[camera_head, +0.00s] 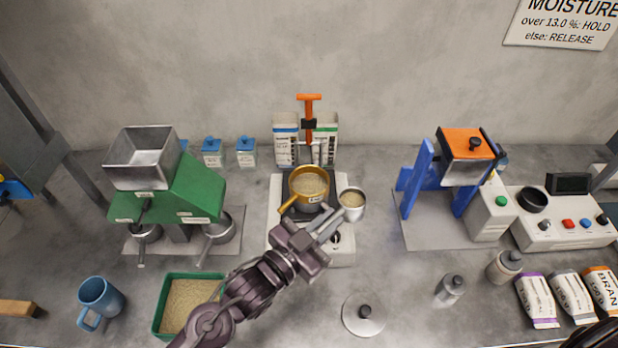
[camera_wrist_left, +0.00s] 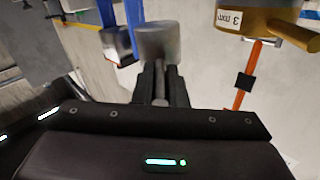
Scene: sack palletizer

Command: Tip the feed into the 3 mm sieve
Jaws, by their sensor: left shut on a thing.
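The brass-coloured 3 mm sieve (camera_head: 309,199) sits on the pale shaker stand, with its handle toward the lower left. Its inside looks tan; I cannot tell mesh from feed. It also shows in the left wrist view (camera_wrist_left: 254,18), with its "3 mm" label. My left gripper (camera_head: 329,227) is shut on the handle of a small metal cup (camera_head: 352,212). The cup holds tan feed and is close beside the sieve on its right, roughly upright. In the left wrist view the cup (camera_wrist_left: 168,42) is ahead of the fingers. My right gripper is not in view.
A green tray (camera_head: 160,325) of tan grain lies front left, near a blue mug (camera_head: 97,298). A green divider with a hopper (camera_head: 140,160) stands left. A blue-framed device (camera_head: 463,160) stands right. A clamp post with an orange handle (camera_head: 309,98) rises behind the sieve. A round lid (camera_head: 363,325) lies in front.

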